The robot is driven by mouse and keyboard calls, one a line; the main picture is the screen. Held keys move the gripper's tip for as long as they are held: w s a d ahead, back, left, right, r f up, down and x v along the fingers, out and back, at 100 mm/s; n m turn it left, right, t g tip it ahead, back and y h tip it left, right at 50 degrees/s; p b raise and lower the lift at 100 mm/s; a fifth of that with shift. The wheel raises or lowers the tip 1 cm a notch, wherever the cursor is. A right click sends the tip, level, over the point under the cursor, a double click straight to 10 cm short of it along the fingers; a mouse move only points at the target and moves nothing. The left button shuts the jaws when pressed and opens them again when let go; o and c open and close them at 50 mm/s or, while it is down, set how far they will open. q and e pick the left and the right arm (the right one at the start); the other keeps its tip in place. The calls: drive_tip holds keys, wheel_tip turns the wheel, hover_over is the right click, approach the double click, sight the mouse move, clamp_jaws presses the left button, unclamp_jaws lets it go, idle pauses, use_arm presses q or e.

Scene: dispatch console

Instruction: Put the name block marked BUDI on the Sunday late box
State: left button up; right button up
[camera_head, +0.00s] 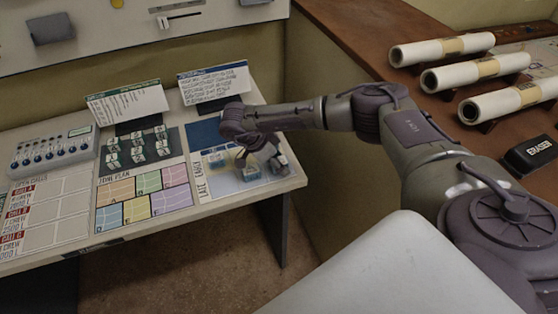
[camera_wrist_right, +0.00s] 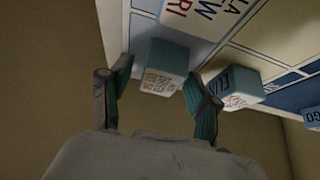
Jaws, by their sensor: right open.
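My right gripper (camera_head: 258,156) is open above the printed late/early board (camera_head: 203,170) at the console's right end. In the right wrist view its fingers (camera_wrist_right: 158,84) are spread, with a blue-and-white name block (camera_wrist_right: 165,68) between and just beyond the tips; no grip shows. A second block (camera_wrist_right: 240,88), its name perhaps ELIS, stands right of the fingers. A third (camera_wrist_right: 312,118) is cut off at the right edge. I cannot read which block is BUDI. In the head view the gripper partly hides the blocks; the Sunday late box cannot be told. My left gripper is not in view.
Small tiles (camera_head: 137,150) lie on a dark panel above the coloured zone plan (camera_head: 143,197). Two tilted cards (camera_head: 127,102) stand behind. A button box (camera_head: 52,150) is at left. Rolled papers (camera_head: 442,48) and an eraser (camera_head: 531,154) lie on the brown side counter.

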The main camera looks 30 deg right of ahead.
drive_tip(key=shift+r, duration=0.25)
drive_tip(key=shift+w+a+r, duration=0.15)
drive_tip(key=shift+a+r, duration=0.1)
drive_tip(key=shift+r, duration=0.05)
drive_tip(key=b+v, duration=0.3)
drive_tip(key=v, duration=0.8)
